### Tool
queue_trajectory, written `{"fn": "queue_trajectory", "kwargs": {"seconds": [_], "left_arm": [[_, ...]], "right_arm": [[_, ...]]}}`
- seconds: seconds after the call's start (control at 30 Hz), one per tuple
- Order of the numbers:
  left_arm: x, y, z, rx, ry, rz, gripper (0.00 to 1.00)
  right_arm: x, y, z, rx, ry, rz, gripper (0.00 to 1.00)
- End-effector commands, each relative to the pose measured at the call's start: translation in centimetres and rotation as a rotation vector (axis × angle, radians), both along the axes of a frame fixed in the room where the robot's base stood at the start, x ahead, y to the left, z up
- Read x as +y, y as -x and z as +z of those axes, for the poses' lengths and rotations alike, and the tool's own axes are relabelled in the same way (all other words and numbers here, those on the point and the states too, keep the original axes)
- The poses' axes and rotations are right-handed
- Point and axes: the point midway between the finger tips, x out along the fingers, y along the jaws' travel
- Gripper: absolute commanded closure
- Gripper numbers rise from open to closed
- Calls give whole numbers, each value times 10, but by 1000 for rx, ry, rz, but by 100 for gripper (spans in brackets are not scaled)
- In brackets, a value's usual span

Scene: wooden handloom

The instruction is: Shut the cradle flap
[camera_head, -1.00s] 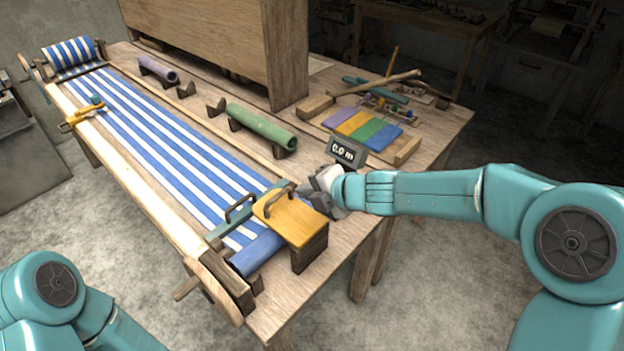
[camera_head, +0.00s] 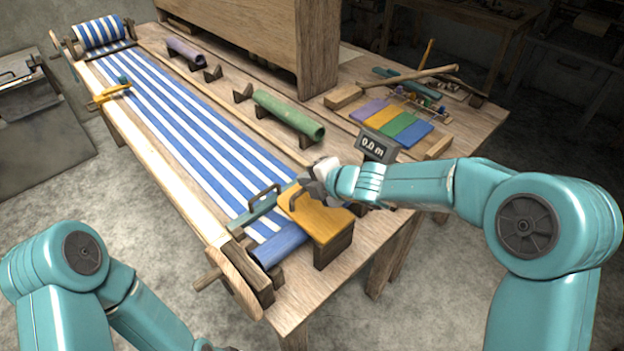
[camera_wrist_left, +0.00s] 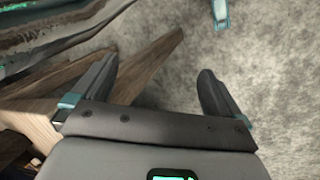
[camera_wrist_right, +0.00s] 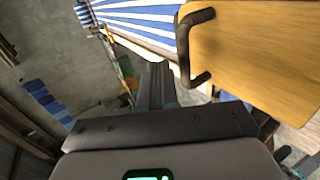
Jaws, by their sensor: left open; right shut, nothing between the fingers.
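The cradle flap (camera_head: 322,217) is a yellow wooden board with a dark handle (camera_head: 295,199) at its left edge. It lies over dark cradle blocks (camera_head: 336,248) at the loom's near end, beside a blue cloth roll (camera_head: 280,245). I cannot tell whether it is fully down. My right gripper (camera_head: 314,186) is shut and empty at the flap's far edge, close to the handle. In the right wrist view the flap (camera_wrist_right: 262,45) and handle (camera_wrist_right: 196,45) lie just beyond the shut fingers (camera_wrist_right: 158,85). My left gripper (camera_wrist_left: 160,85) is open and empty, low beside a wooden edge.
Blue-and-white striped cloth (camera_head: 185,130) runs along the loom. A teal bar with a handle (camera_head: 252,212) crosses it beside the flap. A green roll (camera_head: 288,115) lies farther back.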

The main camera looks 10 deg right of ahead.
Motion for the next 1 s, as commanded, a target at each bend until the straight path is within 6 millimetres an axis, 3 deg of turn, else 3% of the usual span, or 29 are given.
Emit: {"fn": "queue_trajectory", "kwargs": {"seconds": [0.77, 1.0], "left_arm": [[0, 0, -6, 0, 0, 0, 0], [0, 0, 2, 0, 0, 0, 0]], "right_arm": [[1, -3, -10, 0, 0, 0, 100], [4, -2, 1, -1, 0, 1, 100]]}}
